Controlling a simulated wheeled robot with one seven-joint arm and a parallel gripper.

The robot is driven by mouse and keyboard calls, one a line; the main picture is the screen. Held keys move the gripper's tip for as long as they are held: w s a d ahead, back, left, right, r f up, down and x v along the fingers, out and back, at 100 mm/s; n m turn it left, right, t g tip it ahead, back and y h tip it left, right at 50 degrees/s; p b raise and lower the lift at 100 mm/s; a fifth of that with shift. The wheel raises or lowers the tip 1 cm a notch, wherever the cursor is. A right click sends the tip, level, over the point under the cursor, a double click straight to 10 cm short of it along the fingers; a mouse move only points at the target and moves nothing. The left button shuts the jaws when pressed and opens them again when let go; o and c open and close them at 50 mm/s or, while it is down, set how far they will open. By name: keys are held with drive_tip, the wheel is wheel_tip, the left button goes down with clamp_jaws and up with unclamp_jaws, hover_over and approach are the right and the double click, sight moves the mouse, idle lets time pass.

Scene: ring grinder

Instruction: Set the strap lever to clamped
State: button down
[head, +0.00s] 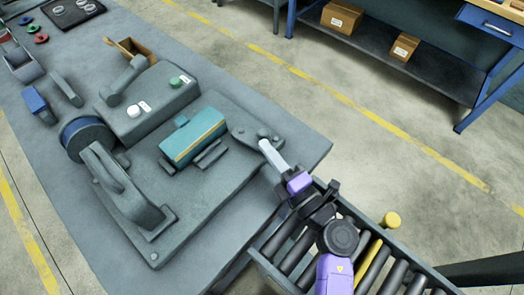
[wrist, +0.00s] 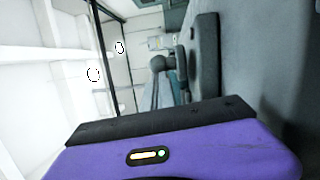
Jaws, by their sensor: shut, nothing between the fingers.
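A dark grey pivoted fitting (head: 245,133), which looks like the strap lever, sits on the right part of the bench plate. It is partly hidden by my gripper, so its setting is unclear. My gripper (head: 265,147) reaches in from the lower right; its pale fingers are together and empty, close against the fitting. I cannot tell whether they touch. The wrist view shows my purple gripper body (wrist: 180,148) with a black edge; the fingertips are not clear there. A teal block (head: 196,136) with a yellowish band lies left of the fitting.
A grey control box (head: 150,115) with a thick lever (head: 124,80) and green and white buttons stands behind the block. A grinder-like machine (head: 125,190) stands at left. A roller conveyor (head: 375,262) lies below my arm. Open floor is to the right.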

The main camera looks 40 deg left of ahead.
drive_tip(key=shift+w, duration=1.6)
drive_tip(key=g, duration=0.1)
drive_tip(key=w+n+g, duration=0.1)
drive_tip(key=shift+w+a+n+g+y, duration=0.1)
drive_tip(key=shift+w+n+g+y, duration=0.1)
drive_tip(key=shift+n+g+y, duration=0.15)
drive_tip(key=shift+w+a+b, duration=0.3)
drive_tip(key=shift+w+b, duration=0.05)
drive_tip(key=shift+w, duration=0.25)
drive_tip(key=shift+w+a+b, duration=0.25)
drive_tip(key=shift+w+b, duration=0.05)
drive_tip(key=shift+w, duration=0.3)
drive_tip(key=shift+w+a, duration=0.25)
drive_tip(key=shift+w, duration=0.1)
drive_tip(key=shift+w+a, duration=0.1)
